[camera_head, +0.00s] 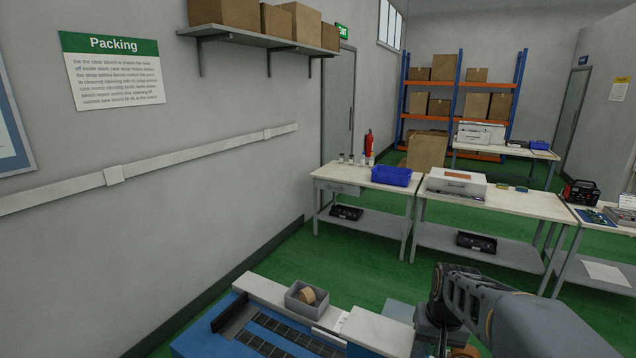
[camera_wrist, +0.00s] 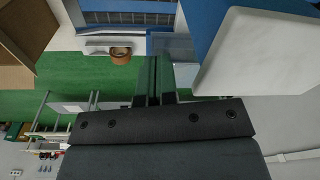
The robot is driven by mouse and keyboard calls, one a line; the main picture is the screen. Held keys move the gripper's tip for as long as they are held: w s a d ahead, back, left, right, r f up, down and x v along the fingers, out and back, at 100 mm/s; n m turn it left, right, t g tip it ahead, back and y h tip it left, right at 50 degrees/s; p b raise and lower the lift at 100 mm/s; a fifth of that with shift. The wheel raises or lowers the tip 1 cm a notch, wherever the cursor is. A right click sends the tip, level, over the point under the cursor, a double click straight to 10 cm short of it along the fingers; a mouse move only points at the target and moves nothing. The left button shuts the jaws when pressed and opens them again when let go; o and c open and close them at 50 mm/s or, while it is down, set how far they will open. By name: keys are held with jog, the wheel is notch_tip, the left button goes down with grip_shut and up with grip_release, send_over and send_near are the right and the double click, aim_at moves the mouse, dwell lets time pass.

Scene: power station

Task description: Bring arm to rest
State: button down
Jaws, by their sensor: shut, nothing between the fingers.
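My arm (camera_head: 490,305) reaches in from the lower right of the head view; its gripper end cannot be made out clearly there. In the wrist view my gripper (camera_wrist: 154,62) shows as two dark fingers side by side, shut with nothing between them. The fingers point toward the blue machine (camera_wrist: 160,42) and the green floor beside it. A large white and blue block (camera_wrist: 255,55) is close to the camera at the upper right of the wrist view, apart from the fingers.
A blue packing machine (camera_head: 225,338) stands at the bottom, with a grey tray (camera_head: 294,306) holding a tape roll (camera_head: 308,296). Behind it are workbenches (camera_head: 500,202) with a blue bin (camera_head: 391,176) and white case (camera_head: 455,183). Green floor (camera_head: 365,262) is clear between.

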jog(key=s+a+r+n+t+b, duration=0.1)
jog(key=s+a+r+n+t, duration=0.1)
jog(key=s+a, duration=0.5)
jog(key=s+r+t, duration=0.1)
jog(key=s+r, duration=0.1)
jog(key=s, duration=0.1)
jog(key=shift+s+a+t+b, duration=0.2)
jog(key=shift+a+t+b, duration=0.1)
jog(key=shift+t, duration=0.1)
jog(key=shift+n, duration=0.3)
